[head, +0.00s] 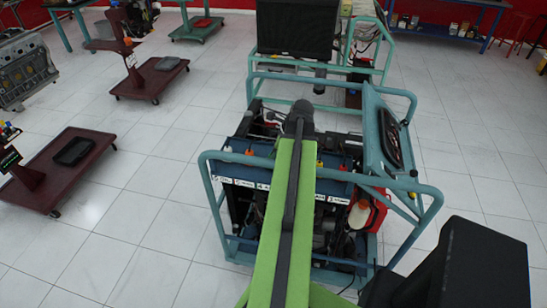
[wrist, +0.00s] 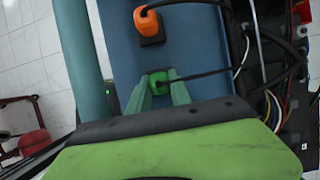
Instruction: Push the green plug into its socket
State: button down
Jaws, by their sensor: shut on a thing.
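The green plug (wrist: 159,84) is in the wrist view, with a black cable running off to the right. My gripper (wrist: 160,88) has one finger on each side of the plug and is shut on it. The plug is over the blue panel (wrist: 193,53) of the engine trainer. A small dark patch shows at its upper edge; the socket itself is hidden, and I cannot tell how deep the plug sits. In the head view my arm covers the gripper and the green plug.
An orange plug (wrist: 147,20) on a black socket (wrist: 151,41) sits above the green one. A teal frame tube (wrist: 80,55) runs along the left. Loose wires (wrist: 270,105) and dark cables lie at the right. The trainer frame (head: 213,190) surrounds the engine.

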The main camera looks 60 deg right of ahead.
jog(key=c, duration=1.1)
grip_release()
jog(key=shift+r+p, duration=3.5)
